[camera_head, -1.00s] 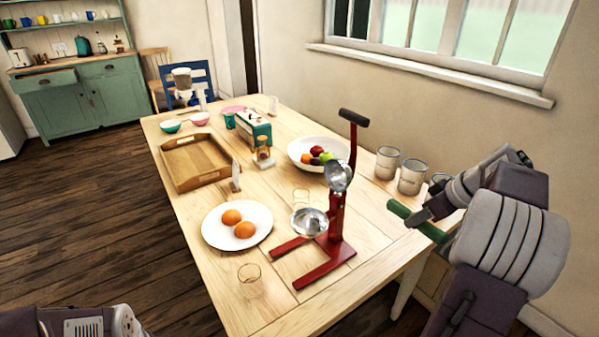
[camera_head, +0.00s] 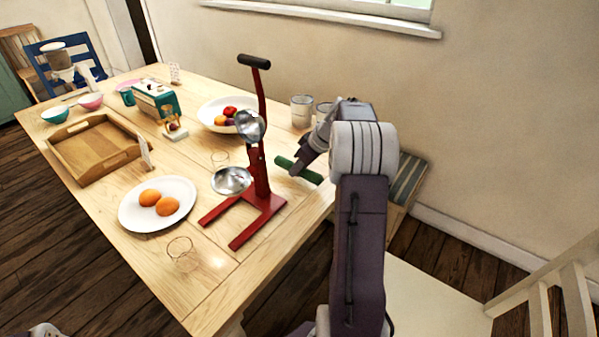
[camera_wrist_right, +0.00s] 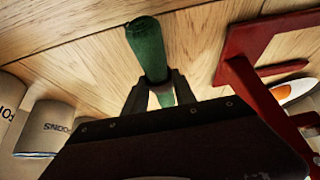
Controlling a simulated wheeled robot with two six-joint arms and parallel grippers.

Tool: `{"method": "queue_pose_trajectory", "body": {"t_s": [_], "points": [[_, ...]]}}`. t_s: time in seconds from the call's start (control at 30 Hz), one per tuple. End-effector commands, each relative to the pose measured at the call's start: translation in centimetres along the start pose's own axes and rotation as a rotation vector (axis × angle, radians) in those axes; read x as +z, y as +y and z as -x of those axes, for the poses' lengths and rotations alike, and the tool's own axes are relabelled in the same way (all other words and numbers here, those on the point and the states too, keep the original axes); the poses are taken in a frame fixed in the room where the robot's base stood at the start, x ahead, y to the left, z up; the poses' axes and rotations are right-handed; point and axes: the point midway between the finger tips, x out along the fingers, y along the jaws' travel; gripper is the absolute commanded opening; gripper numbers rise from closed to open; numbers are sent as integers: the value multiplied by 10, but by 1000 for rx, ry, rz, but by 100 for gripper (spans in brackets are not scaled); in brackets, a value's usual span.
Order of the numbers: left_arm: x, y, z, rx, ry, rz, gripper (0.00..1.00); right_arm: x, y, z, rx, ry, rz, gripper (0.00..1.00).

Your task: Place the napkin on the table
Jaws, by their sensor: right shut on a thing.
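The napkin is a green roll (camera_head: 298,169), seen in the head view at the table's right side, beyond the red juicer stand. It also shows in the wrist view (camera_wrist_right: 147,48), pointing out from between my fingers. My right gripper (camera_head: 308,164) is shut on it, and its two dark fingers show in the wrist view (camera_wrist_right: 160,88). The napkin is over the wooden table (camera_head: 228,270); I cannot tell whether it touches the top. Only a scrap of my left arm shows at the bottom left, and its gripper is out of view.
The red juicer (camera_head: 262,190) stands close to the napkin. Grey cans (camera_head: 301,111) stand behind my right gripper. A plate with two oranges (camera_head: 135,212), a clear glass (camera_head: 182,254), a fruit bowl (camera_head: 207,112) and a wooden tray (camera_head: 70,160) occupy the table. A pale chair (camera_head: 430,295) is at right.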

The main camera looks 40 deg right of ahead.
Motion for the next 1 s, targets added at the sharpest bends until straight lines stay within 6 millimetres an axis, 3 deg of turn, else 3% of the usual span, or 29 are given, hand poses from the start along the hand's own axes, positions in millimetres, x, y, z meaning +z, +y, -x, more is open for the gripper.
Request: {"method": "queue_pose_trajectory", "body": {"t_s": [0.07, 0.4, 0.43, 0.5, 0.8, 0.87, 1.0], "points": [[1, 0, -7, 0, 0, 0, 36, 8, 0, -12, -1, -2, -1, 0], [1, 0, -10, 0, 0, 0, 36, 9, 0, -15, 0, -1, 0, 0], [1, 0, -8, 0, 0, 0, 36, 8, 0, -13, 0, -1, 0, 40], [1, 0, -8, 0, 0, 0, 36, 8, 0, -13, 0, -1, 0, 54], [1, 0, -5, 0, 0, 0, 36, 7, 0, -11, 0, -1, 0, 54], [0, 0, -2, 0, 0, 0, 36, 5, 0, -5, 1, 0, 0, 54], [-1, 0, 6, 0, 0, 0, 36, 4, 1, 27, 5, 2, -1, 54]]}}
